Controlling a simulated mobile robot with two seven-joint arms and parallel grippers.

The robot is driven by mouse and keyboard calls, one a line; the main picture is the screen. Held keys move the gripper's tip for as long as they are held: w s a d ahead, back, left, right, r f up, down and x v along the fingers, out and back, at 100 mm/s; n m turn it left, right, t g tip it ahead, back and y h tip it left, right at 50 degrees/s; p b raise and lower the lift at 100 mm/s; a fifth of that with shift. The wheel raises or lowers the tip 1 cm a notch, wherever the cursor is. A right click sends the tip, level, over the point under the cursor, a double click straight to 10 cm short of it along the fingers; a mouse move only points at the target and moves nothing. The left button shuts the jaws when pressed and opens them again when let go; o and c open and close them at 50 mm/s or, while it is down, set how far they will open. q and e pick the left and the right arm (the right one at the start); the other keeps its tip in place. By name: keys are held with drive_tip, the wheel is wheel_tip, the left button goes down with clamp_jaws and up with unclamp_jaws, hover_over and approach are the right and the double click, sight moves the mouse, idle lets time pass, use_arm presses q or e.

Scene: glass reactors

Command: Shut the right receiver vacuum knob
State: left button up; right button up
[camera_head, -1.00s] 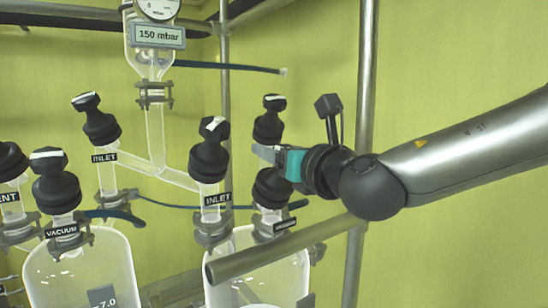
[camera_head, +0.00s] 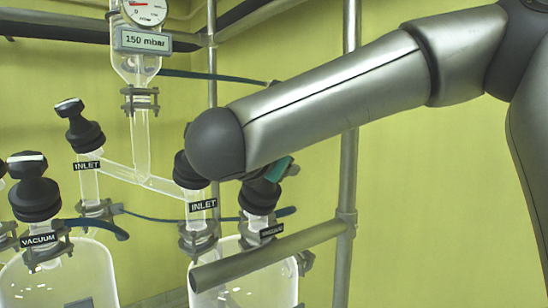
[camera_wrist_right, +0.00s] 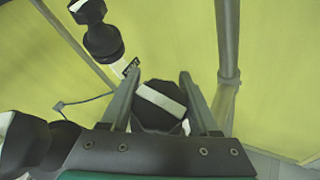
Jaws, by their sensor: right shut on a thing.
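The right receiver vacuum knob (camera_head: 257,196) is black and stands on the right glass receiver (camera_head: 245,278), above a small, hard-to-read label (camera_head: 271,230). My arm hides its top in the head view. In the right wrist view the knob (camera_wrist_right: 158,122) shows a white bar (camera_wrist_right: 160,100) slanting down to the right. My right gripper (camera_wrist_right: 160,78) is shut on this knob, one finger on each side. In the head view only a teal part of the gripper shows beside the knob; its fingertips are hidden. My left gripper is not in view.
The right inlet valve (camera_head: 196,172) stands close left of my arm, partly covered by it. The left vacuum knob (camera_head: 34,190) and left inlet knob (camera_head: 80,125) are farther left. A metal rail (camera_head: 265,257) runs in front, and an upright post (camera_head: 346,190) stands right.

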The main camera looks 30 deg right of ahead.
drive_tip(key=shift+s+d+m+g+h+p, duration=0.1)
drive_tip(key=shift+m+g+h+p, duration=0.3)
drive_tip(key=shift+m+g, duration=0.65)
drive_tip(key=shift+s+a+f+m+g+y+p, duration=0.15)
drive_tip(key=shift+s+f+m+g+y+p, duration=0.25)
drive_tip(key=shift+m+g+y+p, duration=1.45)
drive_tip(key=shift+s+a+f+m+g+y+p, duration=0.25)
drive_tip(key=shift+s+m+g+p, duration=0.4)
drive_tip(key=shift+m+g+p, duration=2.7)
drive_tip(key=shift+s+a+f+m+g+y+p, duration=0.1)
drive_tip(key=shift+s+f+m+g+y+p, duration=0.7)
drive_tip(key=shift+p, duration=3.05)
drive_tip(key=shift+w+r+m+g+y, duration=0.25)
drive_tip(key=shift+r+m+g+y, duration=0.2)
drive_tip(key=shift+m, duration=0.2)
drive_tip(key=o, duration=1.4)
drive_tip(key=shift+r, duration=0.1)
